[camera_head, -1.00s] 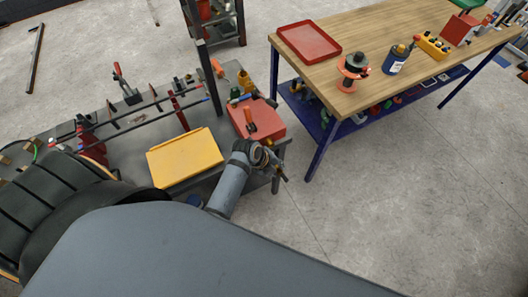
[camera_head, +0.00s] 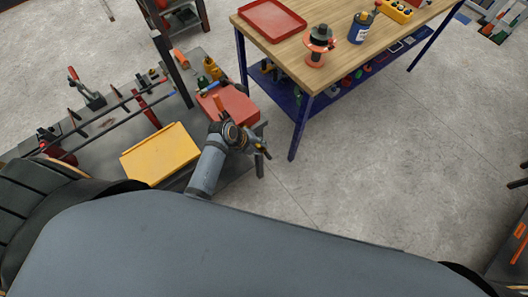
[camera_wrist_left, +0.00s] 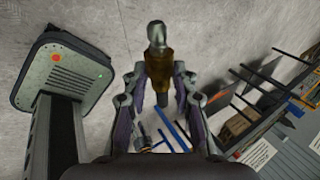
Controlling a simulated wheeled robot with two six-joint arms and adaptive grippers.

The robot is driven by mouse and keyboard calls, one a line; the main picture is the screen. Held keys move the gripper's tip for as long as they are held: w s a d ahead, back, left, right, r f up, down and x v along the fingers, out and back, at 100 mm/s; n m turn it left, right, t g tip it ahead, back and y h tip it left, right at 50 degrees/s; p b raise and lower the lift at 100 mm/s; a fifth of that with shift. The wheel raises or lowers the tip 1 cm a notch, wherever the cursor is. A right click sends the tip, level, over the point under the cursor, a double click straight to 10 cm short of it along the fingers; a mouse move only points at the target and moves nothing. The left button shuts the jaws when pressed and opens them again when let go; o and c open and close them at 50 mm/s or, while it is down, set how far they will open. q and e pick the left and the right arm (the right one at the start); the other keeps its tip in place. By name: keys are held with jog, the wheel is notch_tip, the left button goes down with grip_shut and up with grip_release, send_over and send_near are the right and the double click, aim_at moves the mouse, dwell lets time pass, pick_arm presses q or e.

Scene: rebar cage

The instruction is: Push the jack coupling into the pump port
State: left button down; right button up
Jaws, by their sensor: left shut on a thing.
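My left gripper (camera_head: 262,150) is at the right end of the grey bench, just below the red box in the head view. In the left wrist view its two fingers (camera_wrist_left: 160,95) are shut around a brass-coloured coupling (camera_wrist_left: 158,68) with a silver tip, which I take to be the jack coupling. The coupling points away from my wrist, over bare floor in that view. A red box (camera_head: 238,106) sits on the bench; I cannot tell whether it is the pump. No port can be made out. My right gripper is not in view.
A yellow tray (camera_head: 160,154) lies on the grey bench (camera_head: 110,152). A dark post rises behind the red box. A wooden table (camera_head: 341,62) with a red tray (camera_head: 272,20), a spool (camera_head: 318,48) and a blue can (camera_head: 360,28) stands to the right. Floor between is clear.

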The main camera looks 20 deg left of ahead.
pick_arm(q)
jog(key=shift+w+a, duration=0.8)
jog(key=shift+a, duration=0.15)
jog(key=shift+r, duration=0.1)
dwell(0.9)
jog(key=shift+p, duration=0.3)
jog(key=shift+w+a+b, duration=0.3)
jog(key=shift+w+a, duration=0.2)
jog(key=shift+a, duration=0.25)
jog(key=shift+w+a+b, duration=0.3)
jog(key=shift+w+a, duration=0.3)
jog(key=shift+a, duration=0.15)
jog(key=shift+w, duration=0.1)
dwell(0.5)
